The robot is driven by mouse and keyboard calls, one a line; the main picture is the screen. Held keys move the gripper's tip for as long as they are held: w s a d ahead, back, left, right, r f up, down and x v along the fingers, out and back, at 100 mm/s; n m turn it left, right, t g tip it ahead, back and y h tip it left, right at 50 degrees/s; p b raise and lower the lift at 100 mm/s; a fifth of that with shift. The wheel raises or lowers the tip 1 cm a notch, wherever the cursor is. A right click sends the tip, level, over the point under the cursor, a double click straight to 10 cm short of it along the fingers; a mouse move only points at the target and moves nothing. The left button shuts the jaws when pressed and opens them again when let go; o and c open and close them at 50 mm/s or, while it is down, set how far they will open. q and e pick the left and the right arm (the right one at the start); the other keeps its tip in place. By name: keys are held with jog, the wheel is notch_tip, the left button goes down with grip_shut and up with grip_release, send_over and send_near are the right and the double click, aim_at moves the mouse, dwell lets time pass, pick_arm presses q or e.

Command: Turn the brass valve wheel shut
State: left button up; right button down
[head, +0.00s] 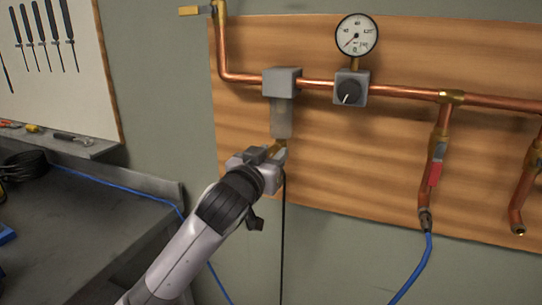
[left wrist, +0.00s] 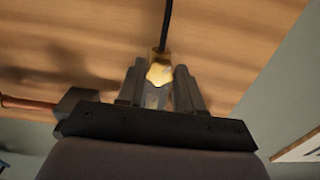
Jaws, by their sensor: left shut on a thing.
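The brass valve wheel (head: 273,150) is at the lower end of the grey filter bowl (head: 281,118), which hangs from a grey block (head: 282,81) on the copper pipe. My left gripper (head: 279,155) is at it, just below the bowl, and partly hides it. In the left wrist view the lobed brass wheel (left wrist: 160,73) sits between the two dark fingertips of my left gripper (left wrist: 160,88), which is shut on it. How far the wheel is turned cannot be told. My right gripper is not in view.
A pressure gauge (head: 356,36) and a black knob (head: 349,92) are to the right. A red-handled valve (head: 436,172) with a blue hose (head: 411,270) hangs further right. A thin black line (head: 283,230) hangs below the gripper. A dark workbench (head: 80,215) is at left.

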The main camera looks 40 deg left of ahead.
pick_arm(q)
jog(key=m, duration=0.6)
jog(key=shift+m, duration=0.4)
jog(key=m, duration=0.7)
jog(key=shift+a, duration=0.1)
jog(key=m, duration=0.3)
jog(key=shift+r+m, duration=0.1)
jog(key=shift+m, duration=0.3)
jog(key=m, duration=0.3)
jog(key=shift+m, duration=0.3)
jog(key=m, duration=0.4)
jog(key=shift+m, duration=1.6)
